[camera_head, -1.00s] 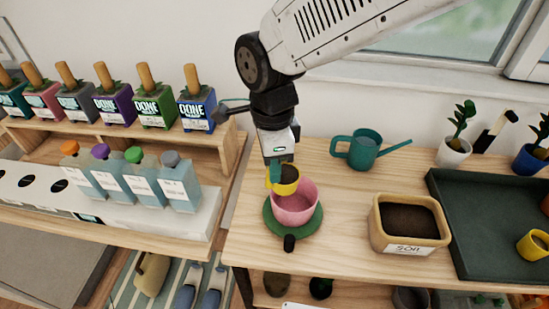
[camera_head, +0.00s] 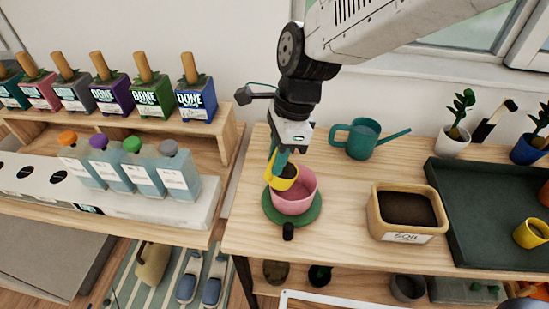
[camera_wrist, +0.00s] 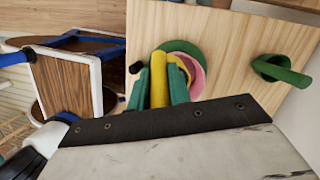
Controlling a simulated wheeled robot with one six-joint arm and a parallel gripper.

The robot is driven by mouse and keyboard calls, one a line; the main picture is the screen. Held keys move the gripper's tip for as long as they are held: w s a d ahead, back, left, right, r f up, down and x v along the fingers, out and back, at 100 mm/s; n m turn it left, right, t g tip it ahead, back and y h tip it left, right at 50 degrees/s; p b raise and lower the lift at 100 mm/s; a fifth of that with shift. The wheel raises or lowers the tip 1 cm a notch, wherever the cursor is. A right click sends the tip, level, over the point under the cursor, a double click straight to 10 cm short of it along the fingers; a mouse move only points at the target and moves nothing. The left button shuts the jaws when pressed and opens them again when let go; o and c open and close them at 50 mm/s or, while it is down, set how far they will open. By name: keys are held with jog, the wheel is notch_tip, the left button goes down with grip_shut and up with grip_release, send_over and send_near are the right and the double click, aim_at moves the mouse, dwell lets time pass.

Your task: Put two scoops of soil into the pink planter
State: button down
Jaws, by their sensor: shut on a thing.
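My gripper (camera_head: 280,160) is shut on a yellow scoop (camera_head: 282,184). Its teal fingers also show in the wrist view (camera_wrist: 160,84), with the yellow scoop (camera_wrist: 159,66) between them. The scoop is at the left rim of the pink planter (camera_head: 297,204) and overlaps it in the picture; dark soil shows in its mouth. I cannot tell whether they touch. The planter stands on a round green base (camera_head: 314,216); how much soil it holds is unclear. The soil bin (camera_head: 378,212), tan and labelled SOIL, holds dark soil to the right.
A teal watering can (camera_head: 360,140) stands behind the planter. A dark green tray (camera_head: 480,215) with a yellow pot (camera_head: 531,234) lies at the right. A shelf with bottles and boxes is at the left. Bare tabletop lies between planter and bin.

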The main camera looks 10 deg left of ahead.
jog(key=shift+w+d+r+g+y, duration=0.15)
jog(key=shift+w+d+g+y, duration=0.2)
jog(key=shift+y, duration=0.25)
jog(key=shift+w+d+r+g+y, duration=0.1)
jog(key=shift+d+g+y, duration=0.15)
jog(key=shift+g+y, duration=0.3)
jog(key=y, duration=0.1)
jog(key=w+d+g+y, duration=0.1)
jog(key=shift+d+f+y, duration=0.1)
jog(key=shift+d+y, duration=0.1)
jog(key=shift+y, duration=0.15)
jog(key=shift+w+d+f+g+y, duration=0.25)
jog(key=shift+d+g+y, duration=0.15)
jog(key=shift+g+y, duration=0.3)
jog(key=shift+w+d+f+g+y, duration=0.2)
jog(key=shift+d+g+y, duration=0.25)
jog(key=shift+y, duration=0.3)
jog(key=shift+w+d+f+g+y, duration=0.15)
jog(key=shift+w+d+g+y, duration=0.2)
jog(key=shift+g+y, duration=0.35)
jog(key=shift+r, duration=0.1)
notch_tip(320, 180, up, 4)
jog(key=t+h, duration=0.2)
jog(key=h, duration=0.2)
jog(key=t+h, duration=0.6)
jog(key=h, duration=0.1)
jog(key=shift+f+h, duration=0.25)
jog(key=shift+h, duration=0.1)
